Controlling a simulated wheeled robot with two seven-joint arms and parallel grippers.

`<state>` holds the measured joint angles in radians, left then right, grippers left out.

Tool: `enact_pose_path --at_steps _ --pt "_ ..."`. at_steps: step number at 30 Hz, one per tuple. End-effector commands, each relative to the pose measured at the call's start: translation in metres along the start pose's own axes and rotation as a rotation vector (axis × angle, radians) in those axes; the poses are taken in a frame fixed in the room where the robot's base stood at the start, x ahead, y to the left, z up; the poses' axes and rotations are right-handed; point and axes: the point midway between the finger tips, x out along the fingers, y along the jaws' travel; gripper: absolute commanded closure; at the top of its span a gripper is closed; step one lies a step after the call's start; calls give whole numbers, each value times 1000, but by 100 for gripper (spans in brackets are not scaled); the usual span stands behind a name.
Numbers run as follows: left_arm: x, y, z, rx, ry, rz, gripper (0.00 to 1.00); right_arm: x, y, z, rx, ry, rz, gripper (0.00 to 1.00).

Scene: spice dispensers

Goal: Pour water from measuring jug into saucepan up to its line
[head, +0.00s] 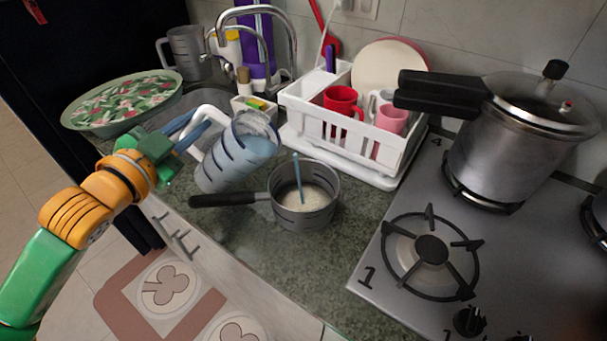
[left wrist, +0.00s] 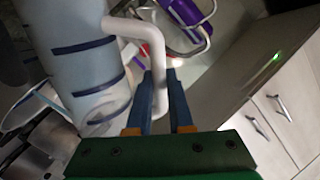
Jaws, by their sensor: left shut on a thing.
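The clear measuring jug (head: 232,160) with dark blue bands and a white handle is held tilted, its mouth up and to the right, left of the saucepan. Pale blue water shows inside it. My left gripper (head: 187,132) is shut on the jug's handle; in the left wrist view, its blue fingers (left wrist: 153,98) close on the white handle beside the jug (left wrist: 85,60). The grey saucepan (head: 305,215) stands upright on the counter, black handle to the left, with whitish contents low inside. A thin blue rod-like shape stands in it; I cannot tell whether it is a utensil or water. My right gripper is out of view.
A white dish rack (head: 345,133) with red and pink mugs stands behind the saucepan. The stove (head: 450,290) with a pressure cooker (head: 515,140) is at right. The sink, faucet (head: 290,50) and patterned tray (head: 120,100) are behind left. Counter in front of the saucepan is clear.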

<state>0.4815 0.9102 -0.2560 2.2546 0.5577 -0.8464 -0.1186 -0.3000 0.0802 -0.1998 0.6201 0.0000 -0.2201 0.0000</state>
Motion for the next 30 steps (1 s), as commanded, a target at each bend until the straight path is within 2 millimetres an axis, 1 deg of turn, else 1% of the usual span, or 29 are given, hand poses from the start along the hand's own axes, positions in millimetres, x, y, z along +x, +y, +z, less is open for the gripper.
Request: enact_pose_path --at_steps 30 --pt "0 3 -8 97 -12 -2 100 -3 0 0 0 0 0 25"
